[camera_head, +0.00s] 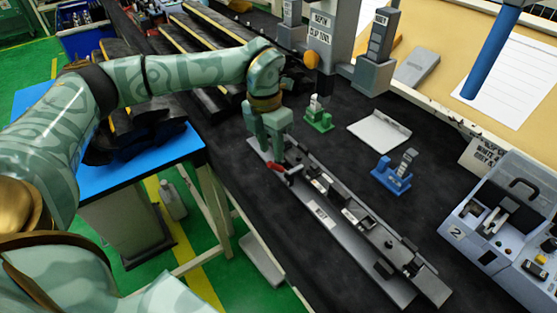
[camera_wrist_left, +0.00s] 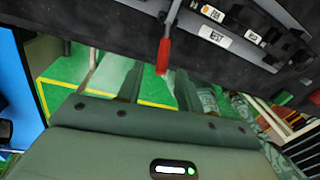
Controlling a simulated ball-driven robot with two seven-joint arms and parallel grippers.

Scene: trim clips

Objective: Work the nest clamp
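The nest clamp's red handle (camera_head: 279,168) is at the near left end of a long grey nest fixture (camera_head: 322,212) on the dark bench. The handle (camera_wrist_left: 163,56) also shows in the left wrist view, uncovered and sticking out past the bench edge. My left gripper (camera_head: 272,148) points down just above and behind the handle in the head view, seemingly apart from it. Its fingers overlap there, so the gap between them is unclear. My right gripper is in neither view.
A green stand (camera_head: 319,120), a grey plate (camera_head: 379,131) and a blue stand (camera_head: 392,177) stand behind the fixture. A grey machine marked 2 (camera_head: 485,222) is at right. Black trim parts (camera_head: 130,138) lie on a blue-topped table at left. Bench between is clear.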

